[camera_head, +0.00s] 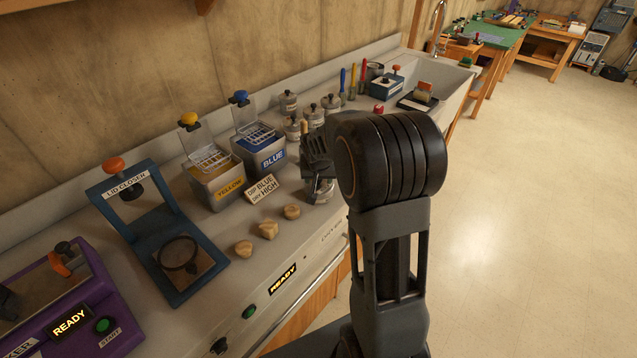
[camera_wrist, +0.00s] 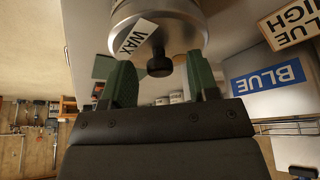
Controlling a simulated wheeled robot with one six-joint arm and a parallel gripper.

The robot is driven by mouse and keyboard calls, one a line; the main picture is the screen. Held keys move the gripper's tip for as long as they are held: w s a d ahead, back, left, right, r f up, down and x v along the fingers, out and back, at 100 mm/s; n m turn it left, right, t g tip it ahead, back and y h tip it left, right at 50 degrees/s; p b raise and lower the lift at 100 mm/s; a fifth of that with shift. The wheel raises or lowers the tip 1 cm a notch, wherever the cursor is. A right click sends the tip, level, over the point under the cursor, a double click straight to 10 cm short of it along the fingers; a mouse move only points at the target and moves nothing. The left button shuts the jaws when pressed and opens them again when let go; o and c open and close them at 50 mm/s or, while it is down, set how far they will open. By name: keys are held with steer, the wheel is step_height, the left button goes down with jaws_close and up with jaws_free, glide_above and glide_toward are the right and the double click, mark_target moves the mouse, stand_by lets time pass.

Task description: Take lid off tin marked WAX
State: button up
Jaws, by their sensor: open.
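The metal tin marked WAX (camera_wrist: 187,14) is at the top of the wrist view, with its white label (camera_wrist: 133,36) readable. Its lid (camera_wrist: 185,38) is on and carries a black knob (camera_wrist: 160,65). My gripper (camera_wrist: 162,82) is open, its two green fingers on either side of the knob with gaps, so it holds nothing. In the head view my gripper (camera_head: 318,165) is over a metal tin (camera_head: 319,191) near the counter's front edge, and partly hides it. How near the fingertips are to the lid's top is hard to tell.
The blue container (camera_head: 268,155) and yellow container (camera_head: 222,190) with wire baskets stand left of the tin. A DIP BLUE DRY HIGH sign (camera_head: 262,188) and three tan lumps (camera_head: 268,230) lie close by. Several knobbed tins (camera_head: 312,113) stand behind. The lid closer (camera_head: 175,262) is at left.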

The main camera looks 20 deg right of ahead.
steer(key=c, duration=1)
